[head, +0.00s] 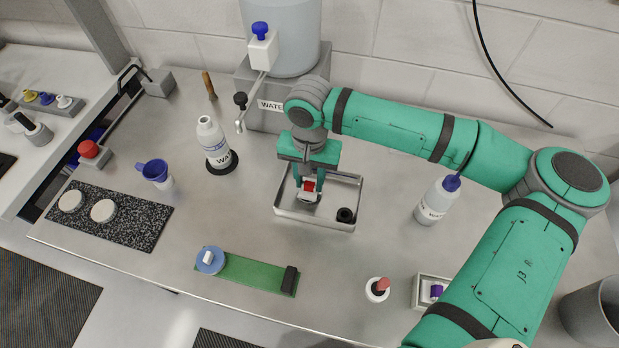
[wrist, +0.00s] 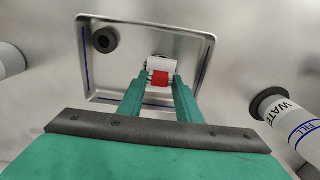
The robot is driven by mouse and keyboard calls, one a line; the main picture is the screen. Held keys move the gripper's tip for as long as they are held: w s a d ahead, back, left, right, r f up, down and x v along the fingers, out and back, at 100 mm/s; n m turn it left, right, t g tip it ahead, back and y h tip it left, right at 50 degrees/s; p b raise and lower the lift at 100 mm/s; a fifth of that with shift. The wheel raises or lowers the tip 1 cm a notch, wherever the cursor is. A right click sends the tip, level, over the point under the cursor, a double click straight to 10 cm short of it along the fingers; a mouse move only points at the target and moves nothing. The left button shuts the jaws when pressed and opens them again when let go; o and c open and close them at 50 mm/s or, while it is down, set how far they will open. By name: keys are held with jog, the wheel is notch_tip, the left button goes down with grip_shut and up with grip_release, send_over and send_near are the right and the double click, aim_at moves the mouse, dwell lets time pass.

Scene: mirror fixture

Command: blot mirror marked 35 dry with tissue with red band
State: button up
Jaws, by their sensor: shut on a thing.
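My gripper (head: 309,194) is shut on a small white tissue with a red band (head: 309,186), over the shallow metal tray (head: 285,213). In the wrist view the red band (wrist: 160,78) sits between my fingertips (wrist: 160,82), with white tissue beyond it. Whether the tissue touches the tray floor is unclear. No number 35 is readable in either view, so I cannot tell which thing is the marked mirror. Two pale round discs (head: 103,211) lie on a dark speckled mat (head: 128,231) at the left.
A black ring (head: 345,215) lies in the tray's right corner. A white bottle (head: 212,142) stands left of the tray, another bottle (head: 436,200) right. A water tank (head: 281,38) is behind. A green strip (head: 246,272) with a blue round piece (head: 210,261) lies in front.

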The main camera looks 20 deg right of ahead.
jog(key=shift+f, duration=0.5)
dwell(1.1)
jog(key=shift+r, duration=0.1)
jog(key=shift+r, duration=3.45)
